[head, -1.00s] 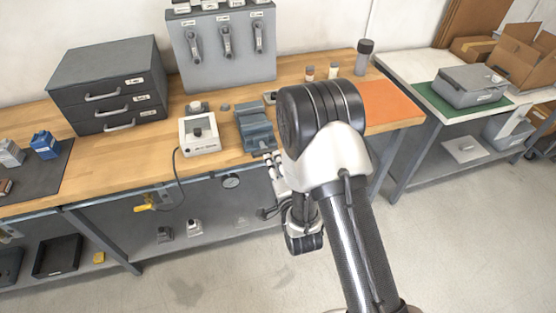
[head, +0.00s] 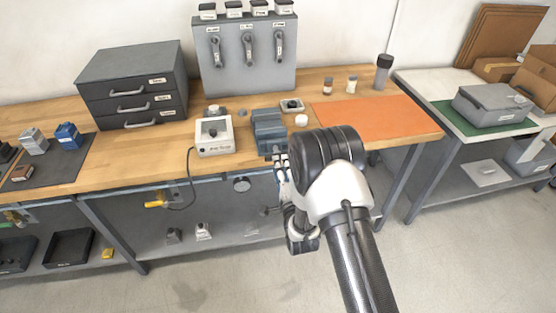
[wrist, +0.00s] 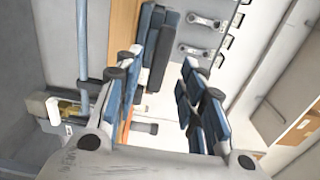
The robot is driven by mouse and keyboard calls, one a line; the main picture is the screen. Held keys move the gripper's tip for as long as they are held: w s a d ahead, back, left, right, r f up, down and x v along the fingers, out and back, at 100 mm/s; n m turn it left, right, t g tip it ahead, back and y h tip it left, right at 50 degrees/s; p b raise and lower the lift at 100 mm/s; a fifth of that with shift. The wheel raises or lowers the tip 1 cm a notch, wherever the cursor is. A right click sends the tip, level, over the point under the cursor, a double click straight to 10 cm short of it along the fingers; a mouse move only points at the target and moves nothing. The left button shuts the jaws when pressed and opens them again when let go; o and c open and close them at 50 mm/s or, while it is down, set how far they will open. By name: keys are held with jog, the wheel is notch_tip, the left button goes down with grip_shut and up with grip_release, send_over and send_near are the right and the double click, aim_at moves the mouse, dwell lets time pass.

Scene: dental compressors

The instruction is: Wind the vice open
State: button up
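The blue-grey vice (head: 268,128) stands at the front edge of the wooden bench in the head view, right of a small white box device. My gripper (head: 281,164) is just in front of and below it, partly hidden by my arm. The vice's handle cannot be made out there. In the wrist view my gripper (wrist: 162,88) is open, its two blue-padded fingers apart with nothing seen held. Dark blue-grey blocks (wrist: 155,48) show beyond the fingers, probably the vice. Whether the fingers touch any part of it cannot be told.
The white device (head: 214,137) with a cable stands left of the vice. A grey panel with levers (head: 247,55) is behind. A drawer cabinet (head: 133,85) is further left. An orange mat (head: 365,111) lies clear at right. Under the bench is a shelf (head: 150,235).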

aim_at(277, 153)
jog(key=shift+b+x, duration=0.55)
jog(key=shift+x, duration=2.2)
jog(key=shift+c, duration=0.4)
grip_shut()
